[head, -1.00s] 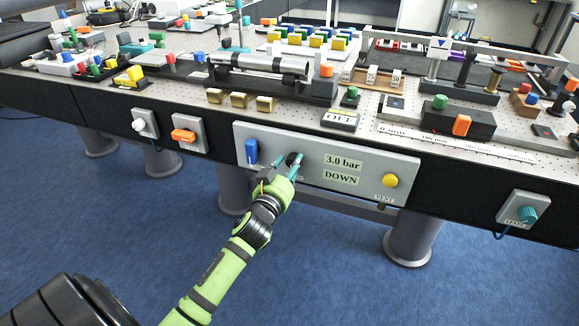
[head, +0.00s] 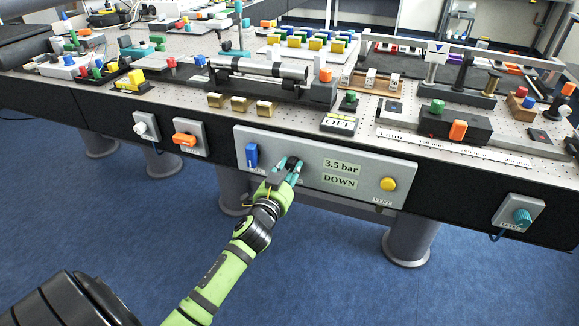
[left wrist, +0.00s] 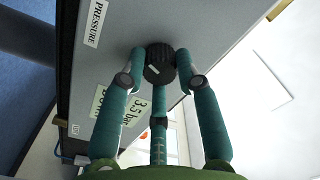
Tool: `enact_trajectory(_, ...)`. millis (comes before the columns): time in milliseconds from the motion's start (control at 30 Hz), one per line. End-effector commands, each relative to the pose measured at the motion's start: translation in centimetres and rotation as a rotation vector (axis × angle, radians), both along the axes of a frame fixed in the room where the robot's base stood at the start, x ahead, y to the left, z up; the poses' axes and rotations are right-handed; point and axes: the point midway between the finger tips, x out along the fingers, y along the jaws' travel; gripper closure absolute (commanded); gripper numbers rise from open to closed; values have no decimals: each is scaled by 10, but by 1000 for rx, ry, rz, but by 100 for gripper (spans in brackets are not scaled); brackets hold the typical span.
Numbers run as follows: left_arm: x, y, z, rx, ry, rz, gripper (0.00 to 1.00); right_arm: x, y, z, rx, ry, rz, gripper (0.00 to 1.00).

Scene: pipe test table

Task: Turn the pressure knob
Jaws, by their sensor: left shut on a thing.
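The black round pressure knob (left wrist: 159,64) is on the grey front panel (left wrist: 100,75) under the table edge, next to the label PRESSURE. My left gripper (head: 290,163) is at the panel with its teal fingers around the knob. In the left wrist view the fingers of the left gripper (left wrist: 160,75) close on the knob from its sides. The panel display (head: 341,173) reads 3.5 bar and DOWN. My right gripper is not in view.
A blue lever (head: 252,156) is left of the knob on the panel. A yellow vent button (head: 388,184) is at its right. An orange handle (head: 185,139) and a teal knob (head: 522,216) sit on separate boxes. The tabletop is crowded with fixtures; blue floor is open in front.

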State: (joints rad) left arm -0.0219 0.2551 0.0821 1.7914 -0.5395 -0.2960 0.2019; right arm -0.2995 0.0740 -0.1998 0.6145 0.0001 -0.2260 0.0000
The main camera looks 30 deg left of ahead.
Motion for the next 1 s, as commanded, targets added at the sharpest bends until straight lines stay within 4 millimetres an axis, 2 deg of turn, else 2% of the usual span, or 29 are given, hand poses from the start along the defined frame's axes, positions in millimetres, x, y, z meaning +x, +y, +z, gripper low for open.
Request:
enact_trajectory(133, -2, 2, -4, 133, 48, 6, 100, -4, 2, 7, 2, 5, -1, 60)
enact_trajectory(600, -2, 4, -4, 559, 152, 7, 100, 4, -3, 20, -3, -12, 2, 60)
enact_trajectory(1000, -2, 5, -3, 809, 210, 9, 100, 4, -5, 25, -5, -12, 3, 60)
